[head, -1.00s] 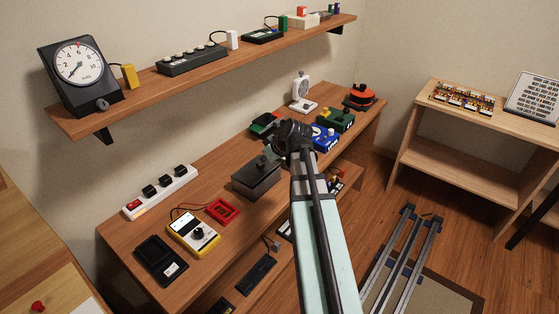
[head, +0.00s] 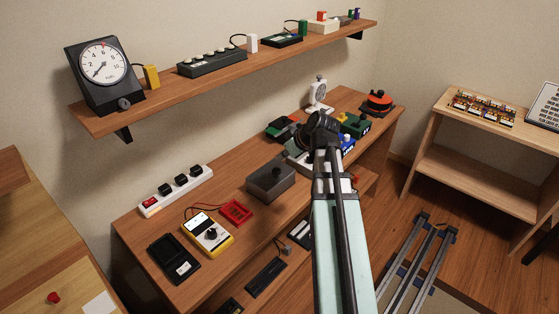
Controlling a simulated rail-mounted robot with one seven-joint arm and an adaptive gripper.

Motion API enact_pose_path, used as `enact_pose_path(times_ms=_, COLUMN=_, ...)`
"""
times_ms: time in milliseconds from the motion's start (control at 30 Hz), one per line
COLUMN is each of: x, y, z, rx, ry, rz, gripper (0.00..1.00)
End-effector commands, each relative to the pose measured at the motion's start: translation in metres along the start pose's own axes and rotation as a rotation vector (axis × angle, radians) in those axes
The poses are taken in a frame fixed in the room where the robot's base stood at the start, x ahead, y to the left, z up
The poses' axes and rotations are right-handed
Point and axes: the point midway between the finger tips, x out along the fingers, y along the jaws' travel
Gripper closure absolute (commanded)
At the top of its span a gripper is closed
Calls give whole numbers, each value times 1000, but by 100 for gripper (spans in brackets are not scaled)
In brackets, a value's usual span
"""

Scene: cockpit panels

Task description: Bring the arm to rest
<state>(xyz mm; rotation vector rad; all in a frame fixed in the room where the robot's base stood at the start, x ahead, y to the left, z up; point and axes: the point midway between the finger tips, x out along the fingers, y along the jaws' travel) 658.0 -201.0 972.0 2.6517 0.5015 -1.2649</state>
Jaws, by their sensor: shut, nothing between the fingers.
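My arm reaches up from the bottom of the head view, a pale green link with dark rails. My gripper (head: 308,140) is at its dark far end, in front of the objects at the back of the workbench (head: 205,270). It is shut and empty. Its fingertips are hard to make out against the dark joint. The arm hides part of the bench and of a blue and white device (head: 347,143) behind it.
A grey box (head: 270,182), a yellow meter (head: 207,234) and a power strip (head: 176,190) stand on the bench. A wall shelf (head: 215,82) with a dial gauge (head: 103,70) runs above. A side table (head: 470,165) stands right, with floor between.

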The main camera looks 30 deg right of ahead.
Motion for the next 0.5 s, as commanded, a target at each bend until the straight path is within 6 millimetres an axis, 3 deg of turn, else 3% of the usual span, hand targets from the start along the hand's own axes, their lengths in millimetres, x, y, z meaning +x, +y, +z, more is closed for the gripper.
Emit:
enact_pose_path(times_ms=200, x=-38, y=0, z=6, rx=0, ry=2, rz=2, gripper=100)
enact_pose_path(times_ms=500, x=-68, y=0, z=8, rx=0, ry=0, rz=0, gripper=100)
